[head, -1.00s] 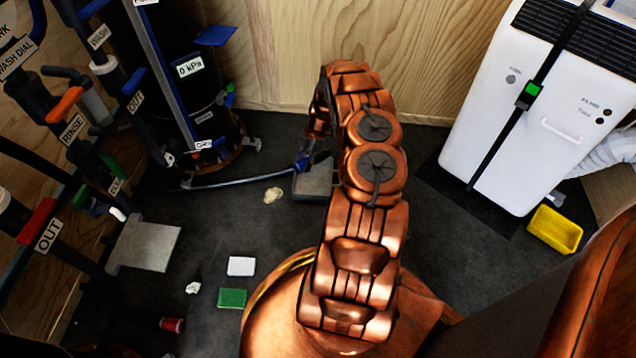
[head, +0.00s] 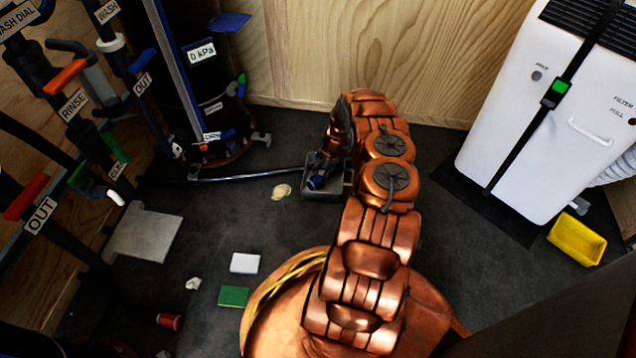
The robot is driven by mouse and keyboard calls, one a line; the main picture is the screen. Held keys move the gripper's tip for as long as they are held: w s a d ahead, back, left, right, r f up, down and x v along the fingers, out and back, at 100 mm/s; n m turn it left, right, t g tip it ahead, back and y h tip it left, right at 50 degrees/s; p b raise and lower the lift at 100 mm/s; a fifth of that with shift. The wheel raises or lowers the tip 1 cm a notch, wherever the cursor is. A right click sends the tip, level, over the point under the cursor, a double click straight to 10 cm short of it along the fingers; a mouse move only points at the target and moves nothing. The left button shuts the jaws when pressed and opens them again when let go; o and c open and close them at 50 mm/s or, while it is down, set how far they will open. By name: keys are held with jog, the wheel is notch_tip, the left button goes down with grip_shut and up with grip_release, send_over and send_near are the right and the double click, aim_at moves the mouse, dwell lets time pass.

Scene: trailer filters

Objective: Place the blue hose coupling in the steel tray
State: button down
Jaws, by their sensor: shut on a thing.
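The blue hose coupling (head: 316,182) is at the end of a dark hose (head: 245,175) that runs in from the left. My gripper (head: 321,172) is shut on the coupling, fingers pointing down. The small grey steel tray (head: 334,194) lies on the floor below it, partly hidden by my gripper and arm. The coupling overlaps the tray in this view. I cannot tell whether it touches the tray's bottom or hangs just above.
A dark tank (head: 215,95) and labelled pipes stand at the left. A grey plate (head: 146,234), a white block (head: 244,263), a green block (head: 233,296) and a red cup (head: 170,321) are lower left. A white unit (head: 545,120) and yellow bin (head: 577,239) are right.

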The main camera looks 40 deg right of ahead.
jog(key=shift+f, duration=0.4)
jog(key=c, duration=0.7)
grip_release()
